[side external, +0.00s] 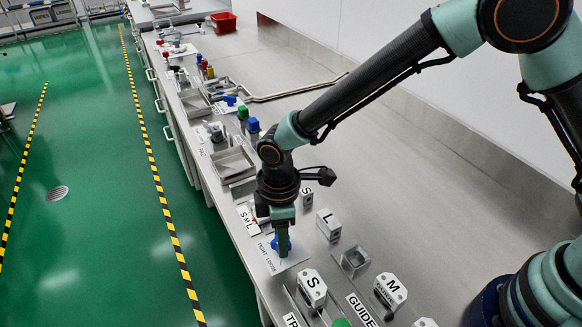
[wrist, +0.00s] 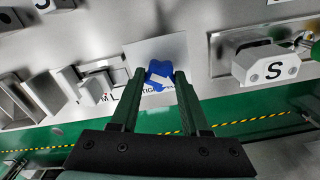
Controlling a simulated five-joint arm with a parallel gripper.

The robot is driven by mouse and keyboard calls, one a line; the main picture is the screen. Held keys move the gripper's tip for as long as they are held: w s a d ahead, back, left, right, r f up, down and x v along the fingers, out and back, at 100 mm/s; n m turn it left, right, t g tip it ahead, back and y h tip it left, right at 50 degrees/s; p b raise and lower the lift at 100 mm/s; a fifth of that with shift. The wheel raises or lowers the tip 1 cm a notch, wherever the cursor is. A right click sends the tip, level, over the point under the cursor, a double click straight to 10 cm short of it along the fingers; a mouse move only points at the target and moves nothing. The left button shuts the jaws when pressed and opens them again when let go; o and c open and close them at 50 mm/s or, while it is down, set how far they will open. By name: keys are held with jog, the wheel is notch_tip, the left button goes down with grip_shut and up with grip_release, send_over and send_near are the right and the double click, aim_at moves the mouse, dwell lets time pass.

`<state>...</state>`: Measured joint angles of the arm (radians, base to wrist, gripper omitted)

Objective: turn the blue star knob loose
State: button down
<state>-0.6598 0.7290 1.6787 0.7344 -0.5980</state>
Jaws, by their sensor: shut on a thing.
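The blue star knob (wrist: 160,72) sits on a pale plate (wrist: 140,52) on the bench, with a white mark across it. The plate carries printed lettering, partly hidden in the wrist view, that reads "TIGHT" and "LOOSE" in the side view. My gripper (wrist: 157,80) points down at the knob and is shut on it, one finger on each side. In the side view my gripper (side external: 282,240) stands over the knob (side external: 287,243) and hides part of it.
A block marked S (wrist: 268,68) stands right of the plate in the wrist view. Metal blocks and trays (wrist: 95,85) stand to its left. In the side view, blocks marked L (side external: 328,224) and M (side external: 390,290) stand nearby.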

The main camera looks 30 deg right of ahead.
jog(key=shift+c, duration=1.9)
grip_release()
notch_tip(320, 180, up, 12)
jog(key=shift+r, duration=0.1)
jog(key=s+d+r+m+t, duration=0.2)
jog(key=d+r+m, duration=0.1)
jog(key=d, duration=0.6)
jog(key=s+d+r+m+t, duration=0.1)
jog(key=d+r+m, duration=0.3)
jog(key=d, duration=0.5)
jog(key=s+d+r+m+t, duration=0.2)
jog(key=s+d+r+m, duration=0.2)
jog(key=d+m, duration=0.3)
jog(key=d, duration=0.2)
jog(key=shift+d+t, duration=0.3)
jog(key=shift+d, duration=0.05)
